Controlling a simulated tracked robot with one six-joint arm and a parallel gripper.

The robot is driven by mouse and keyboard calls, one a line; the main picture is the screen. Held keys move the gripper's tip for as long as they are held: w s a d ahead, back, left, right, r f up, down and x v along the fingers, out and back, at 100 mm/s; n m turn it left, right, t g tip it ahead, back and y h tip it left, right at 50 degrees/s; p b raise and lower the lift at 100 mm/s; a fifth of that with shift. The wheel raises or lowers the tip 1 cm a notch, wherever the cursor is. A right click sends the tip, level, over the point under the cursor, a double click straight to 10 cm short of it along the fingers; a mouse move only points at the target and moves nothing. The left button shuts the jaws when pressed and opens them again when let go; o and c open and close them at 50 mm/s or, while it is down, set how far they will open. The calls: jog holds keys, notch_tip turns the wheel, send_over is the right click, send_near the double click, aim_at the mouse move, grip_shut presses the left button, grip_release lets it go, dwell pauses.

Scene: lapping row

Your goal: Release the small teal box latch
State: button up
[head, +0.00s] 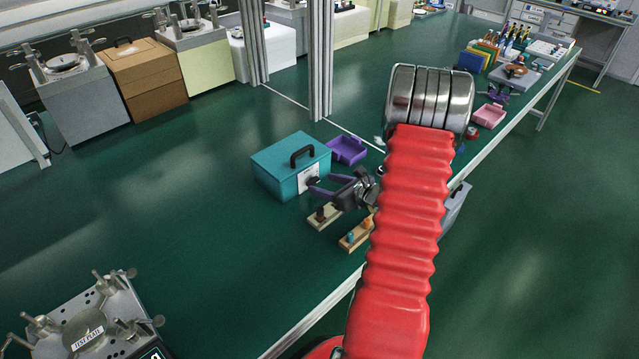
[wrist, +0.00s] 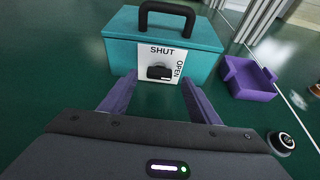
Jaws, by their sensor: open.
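The small teal box (head: 283,168) stands on the green bench with a black handle on its lid. It also shows in the wrist view (wrist: 122,58), ahead of my gripper. Its latch (wrist: 159,73) is a dark knob on a white plate on the front face, marked SHUT above and OPEN down the right side. The knob lies sideways. My gripper (wrist: 158,98) is open, with its purple fingers pointing at the plate, one either side of the knob in the picture. In the head view my gripper (head: 313,186) is at the box's front. Whether the fingertips touch the plate I cannot tell.
A purple tray (head: 348,151) sits right of the box. Two wooden blocks with pegs (head: 324,216) lie near the bench's front edge, below my gripper. A metal post (head: 320,60) stands behind the box. A round dark button-like thing (wrist: 281,142) is at lower right.

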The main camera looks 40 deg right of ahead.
jog(key=v, duration=0.9)
jog(key=shift+s, duration=0.25)
jog(key=shift+r, duration=0.1)
jog(key=s+a+n+g+y, duration=0.1)
jog(key=a+n, duration=0.1)
jog(key=s+a+f+n+y, duration=0.1)
jog(key=a, duration=0.2)
jog(key=s+a+f+n+g+y, duration=0.1)
jog(key=a+n, duration=0.1)
jog(key=shift+a+f+n+g, duration=0.1)
jog(key=shift+a+n+g, duration=0.05)
jog(key=shift+n+g, duration=0.15)
jog(key=s+a+r+n+g, duration=0.3)
jog(key=a+r+n+g, duration=0.2)
jog(key=a+n, duration=0.4)
jog(key=s+a+r+n+g, duration=0.4)
jog(key=a+n, duration=0.5)
jog(key=n, duration=0.1)
jog(key=s+a+r+n+t+h, duration=0.1)
jog(key=a+r+n+t+h, duration=0.2)
jog(key=a+r+n, duration=0.8)
notch_tip(320, 180, up, 4)
jog(key=shift+a+f+t, duration=0.25)
jog(key=shift+a+t, duration=0.05)
jog(key=shift+a, duration=0.4)
